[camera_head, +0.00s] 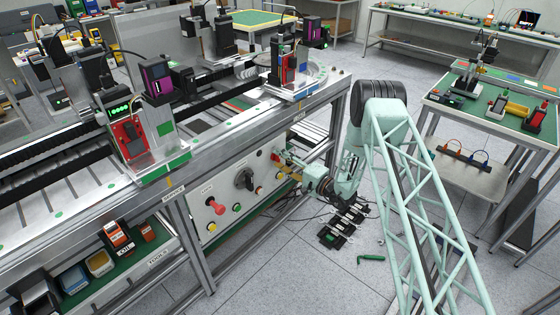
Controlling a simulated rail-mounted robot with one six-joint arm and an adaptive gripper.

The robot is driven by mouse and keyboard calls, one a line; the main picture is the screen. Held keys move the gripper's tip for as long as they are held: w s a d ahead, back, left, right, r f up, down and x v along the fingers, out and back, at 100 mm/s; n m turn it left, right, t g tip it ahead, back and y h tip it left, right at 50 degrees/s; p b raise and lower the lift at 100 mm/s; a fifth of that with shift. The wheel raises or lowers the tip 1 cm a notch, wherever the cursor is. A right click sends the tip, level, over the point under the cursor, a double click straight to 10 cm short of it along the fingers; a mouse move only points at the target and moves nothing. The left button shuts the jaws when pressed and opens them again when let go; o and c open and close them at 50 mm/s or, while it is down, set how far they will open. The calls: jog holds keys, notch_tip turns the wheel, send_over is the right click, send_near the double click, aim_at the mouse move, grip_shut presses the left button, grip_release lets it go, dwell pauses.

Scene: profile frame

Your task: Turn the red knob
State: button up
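A red knob (215,206) sticks out of the light control panel (225,190) on the frame's front side, at the panel's left. A smaller red piece (276,157) shows at the panel's right end, right by my gripper; I cannot tell its exact shape. My gripper (284,157) is at the end of the mint-green arm, pointing left at the panel's right end. It is small in the picture and its fingers are partly hidden, so whether it is open or touching anything cannot be made out.
A black rotary switch (244,179) and a yellow button (210,227) stick out of the same panel. The aluminium frame's legs (190,240) stand beside it. Cables and a black connector strip (345,222) lie on the floor below my wrist. A green-topped table (500,110) stands at right.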

jog(key=shift+o, duration=0.2)
jog(key=shift+d, duration=0.1)
jog(key=v, duration=1.2)
dwell(0.5)
jog(key=shift+r, duration=0.1)
